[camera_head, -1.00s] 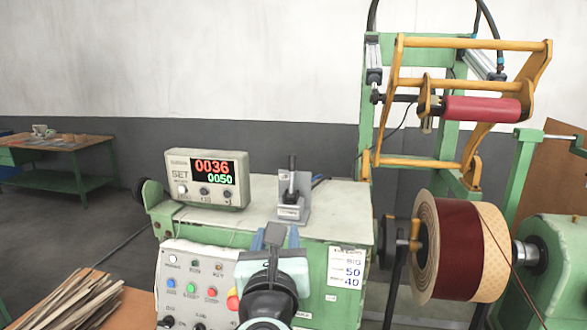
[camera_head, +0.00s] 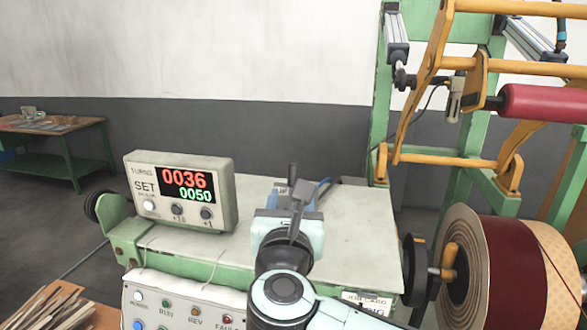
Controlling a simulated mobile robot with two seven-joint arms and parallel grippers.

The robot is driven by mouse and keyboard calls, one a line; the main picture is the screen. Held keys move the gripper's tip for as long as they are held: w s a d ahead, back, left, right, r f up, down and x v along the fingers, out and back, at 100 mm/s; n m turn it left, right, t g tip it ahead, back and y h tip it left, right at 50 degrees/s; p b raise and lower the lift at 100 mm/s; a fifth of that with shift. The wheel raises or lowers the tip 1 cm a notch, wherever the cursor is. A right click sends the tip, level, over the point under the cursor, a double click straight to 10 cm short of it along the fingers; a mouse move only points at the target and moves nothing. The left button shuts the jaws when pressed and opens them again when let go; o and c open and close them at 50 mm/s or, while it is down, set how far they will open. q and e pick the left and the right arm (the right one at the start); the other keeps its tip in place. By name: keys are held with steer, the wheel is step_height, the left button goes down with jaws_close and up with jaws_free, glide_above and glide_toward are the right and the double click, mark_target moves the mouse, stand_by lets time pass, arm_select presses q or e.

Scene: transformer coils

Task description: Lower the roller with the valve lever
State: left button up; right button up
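The valve lever (camera_head: 292,174) stands on top of the green machine cabinet. Only its dark upper end shows; my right gripper (camera_head: 297,207) hides its lower part and base. My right gripper is directly in front of the lever, seen from behind. Whether its fingers are open or shut on the lever cannot be told. The red roller (camera_head: 545,103) sits in the yellow swing frame (camera_head: 457,161) at the upper right, above the wound coil (camera_head: 511,262) and apart from it. My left gripper is not in view.
A counter box (camera_head: 180,190) reading 0036 over 0050 stands on the cabinet top (camera_head: 350,230), left of the gripper. A button panel (camera_head: 180,310) is at the lower front. Wooden strips (camera_head: 50,308) lie at lower left. A green table (camera_head: 60,140) stands far behind.

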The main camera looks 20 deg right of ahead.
mark_target(292, 180)
steer(key=p+x, duration=0.3)
steer(key=x, duration=0.7)
steer(key=shift+r, duration=0.1)
steer(key=shift+x, duration=0.8)
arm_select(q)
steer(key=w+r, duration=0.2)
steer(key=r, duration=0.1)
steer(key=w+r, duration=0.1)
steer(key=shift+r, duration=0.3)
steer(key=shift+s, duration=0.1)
arm_select(e)
steer(key=shift+c, duration=0.3)
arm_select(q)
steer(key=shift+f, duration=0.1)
arm_select(e)
steer(key=shift+s, duration=0.1)
jaws_close()
